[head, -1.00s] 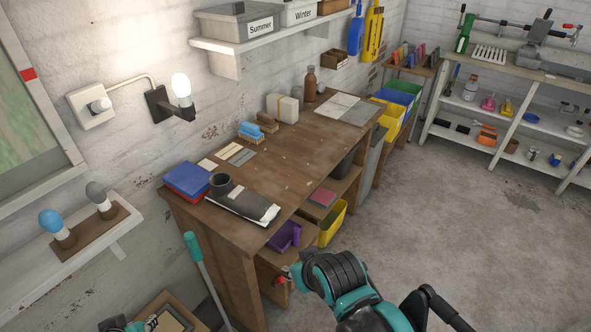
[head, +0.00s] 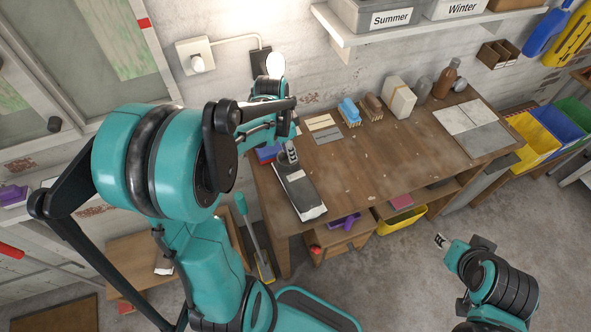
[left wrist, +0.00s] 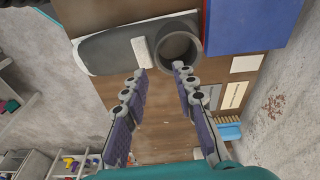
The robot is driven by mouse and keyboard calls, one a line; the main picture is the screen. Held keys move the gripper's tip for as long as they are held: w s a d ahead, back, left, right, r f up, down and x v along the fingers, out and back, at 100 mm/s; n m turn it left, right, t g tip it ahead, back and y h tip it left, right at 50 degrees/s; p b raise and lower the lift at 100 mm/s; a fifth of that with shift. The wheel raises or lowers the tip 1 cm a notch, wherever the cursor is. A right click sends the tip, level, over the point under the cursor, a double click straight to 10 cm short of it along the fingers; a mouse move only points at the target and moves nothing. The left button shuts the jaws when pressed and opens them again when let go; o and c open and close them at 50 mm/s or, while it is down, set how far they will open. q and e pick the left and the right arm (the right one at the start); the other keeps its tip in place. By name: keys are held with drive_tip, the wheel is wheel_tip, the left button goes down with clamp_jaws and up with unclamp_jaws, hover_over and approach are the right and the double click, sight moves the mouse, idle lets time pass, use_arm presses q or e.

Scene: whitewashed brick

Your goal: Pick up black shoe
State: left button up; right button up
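The black shoe (head: 297,190) lies near the left end of the wooden workbench, with a pale sheet or edge showing under its near end. In the left wrist view, the shoe (left wrist: 108,52) has a round, collar-like opening and a small white patch beside it. My left gripper (head: 291,153) is over the opening end of the shoe and partly hides it. In the wrist view, my left gripper's fingers (left wrist: 160,70) are spread with nothing between them, tips close to the collar. Contact cannot be told. My right gripper (head: 441,241) is off the bench at lower right, its fingers too small to read.
A blue box (left wrist: 245,22) lies right beside the shoe's opening end. A lit bulb (head: 275,64) is above. The bench's middle (head: 370,160) is mostly clear.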

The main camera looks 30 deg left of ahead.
sight(292, 165)
use_arm(q)
drive_tip(key=f, duration=0.2)
drive_tip(key=f+b, duration=0.1)
drive_tip(key=f, duration=0.2)
drive_tip(key=d+f+b, duration=0.1)
drive_tip(key=f, duration=0.2)
drive_tip(key=shift+w, duration=0.4)
drive_tip(key=shift+r, duration=0.1)
clamp_jaws()
